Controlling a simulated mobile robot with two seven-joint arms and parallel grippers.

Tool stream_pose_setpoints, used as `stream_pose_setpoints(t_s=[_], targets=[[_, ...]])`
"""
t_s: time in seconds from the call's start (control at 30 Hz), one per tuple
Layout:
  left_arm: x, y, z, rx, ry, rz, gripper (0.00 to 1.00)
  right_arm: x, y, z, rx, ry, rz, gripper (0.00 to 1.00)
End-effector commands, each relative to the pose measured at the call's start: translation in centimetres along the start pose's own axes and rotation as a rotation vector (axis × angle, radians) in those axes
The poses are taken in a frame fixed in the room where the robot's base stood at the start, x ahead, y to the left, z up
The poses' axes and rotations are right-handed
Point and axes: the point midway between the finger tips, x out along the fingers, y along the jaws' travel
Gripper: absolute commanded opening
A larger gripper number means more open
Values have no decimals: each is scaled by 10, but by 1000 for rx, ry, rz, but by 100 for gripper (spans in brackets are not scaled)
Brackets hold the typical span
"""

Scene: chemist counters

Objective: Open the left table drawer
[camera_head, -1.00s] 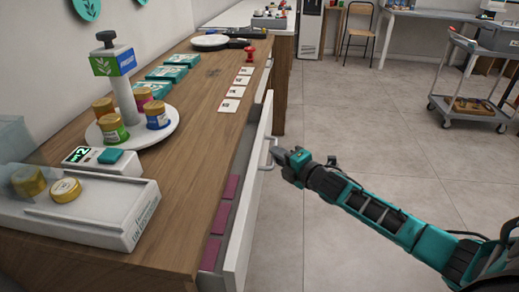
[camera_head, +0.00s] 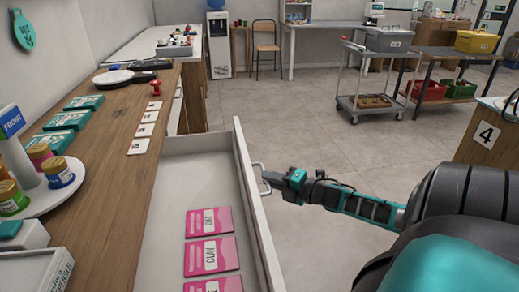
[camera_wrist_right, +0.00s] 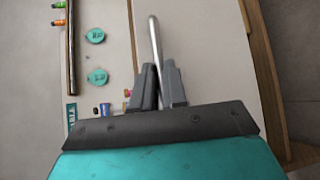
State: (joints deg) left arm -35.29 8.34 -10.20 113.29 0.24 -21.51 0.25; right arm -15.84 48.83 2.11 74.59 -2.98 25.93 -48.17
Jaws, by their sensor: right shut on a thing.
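The white table drawer (camera_head: 188,172) is pulled well out of the wooden counter (camera_head: 109,135) in the head view. Several pink cards (camera_head: 209,254) lie inside it. My right gripper (camera_head: 268,180) is shut on the drawer's metal handle (camera_head: 259,176), outside the front panel. In the right wrist view, the two grey fingers of the right gripper (camera_wrist_right: 159,85) close around the metal handle bar (camera_wrist_right: 153,40). My left gripper is not in view.
On the counter stand a round white stand with jars (camera_head: 60,178), teal boxes (camera_head: 66,121), white cards (camera_head: 145,131) and a red item (camera_head: 156,87). Open floor (camera_head: 300,130) lies right of the drawer. A grey cart (camera_head: 375,103) stands farther back.

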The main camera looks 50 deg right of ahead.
Motion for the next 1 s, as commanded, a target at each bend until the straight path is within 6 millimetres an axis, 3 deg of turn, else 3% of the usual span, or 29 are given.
stream_pose_setpoints(t_s=[0.47,0.5,0.77,1.0], targets=[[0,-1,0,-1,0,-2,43,-4,-2,6,0,-4,-1,0],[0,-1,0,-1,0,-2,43,-4,-2,6,0,-4,-1,13],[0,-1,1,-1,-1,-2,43,-4,-1,5,0,-2,0,38],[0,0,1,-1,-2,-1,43,-5,-1,5,0,-1,0,38]])
